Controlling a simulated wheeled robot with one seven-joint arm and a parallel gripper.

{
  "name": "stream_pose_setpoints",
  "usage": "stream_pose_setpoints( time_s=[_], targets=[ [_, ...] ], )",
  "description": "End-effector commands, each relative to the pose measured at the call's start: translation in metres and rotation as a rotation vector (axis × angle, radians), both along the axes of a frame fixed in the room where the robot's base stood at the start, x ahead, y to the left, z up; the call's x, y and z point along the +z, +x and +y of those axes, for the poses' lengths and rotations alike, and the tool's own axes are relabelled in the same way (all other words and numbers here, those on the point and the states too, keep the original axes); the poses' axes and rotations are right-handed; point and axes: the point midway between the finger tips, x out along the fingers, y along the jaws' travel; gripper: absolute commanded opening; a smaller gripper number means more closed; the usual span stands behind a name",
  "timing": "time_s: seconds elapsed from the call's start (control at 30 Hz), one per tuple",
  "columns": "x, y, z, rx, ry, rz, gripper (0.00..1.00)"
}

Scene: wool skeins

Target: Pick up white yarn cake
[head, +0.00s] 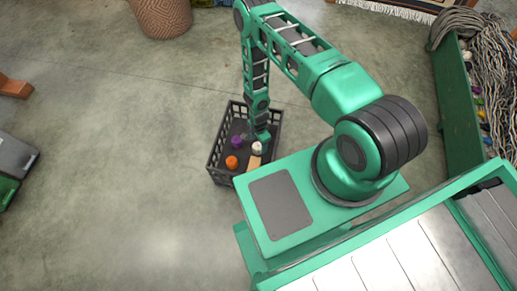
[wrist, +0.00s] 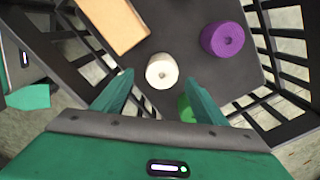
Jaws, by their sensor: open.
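The white yarn cake (wrist: 162,70) stands in a dark crate, just beyond my open fingertips in the wrist view. My gripper (wrist: 158,82) is open, with one green finger to each side of the near part of the cake and nothing held. In the head view the white yarn cake (head: 257,148) sits in the right half of the crate. My gripper (head: 260,137) is over the crate, just above the cake in the picture.
The black slatted crate (head: 216,150) also holds a purple yarn cake (wrist: 222,38), an orange one (head: 231,162), a tan block (wrist: 112,24) and a green item (wrist: 186,108) partly behind my finger. A woven basket (head: 162,16) stands farther off. Open floor lies left.

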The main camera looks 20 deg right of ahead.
Motion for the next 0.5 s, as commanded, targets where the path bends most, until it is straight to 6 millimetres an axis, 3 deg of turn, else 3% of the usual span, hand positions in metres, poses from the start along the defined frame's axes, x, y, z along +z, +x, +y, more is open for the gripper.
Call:
stream_pose_setpoints(
  time_s=[0.27,0.5],
  targets=[
    [-0.019,0.0,0.0,0.002,-0.001,0.002,0.66],
    [-0.051,0.001,0.003,0.001,-0.001,0.001,0.66]
  ],
)
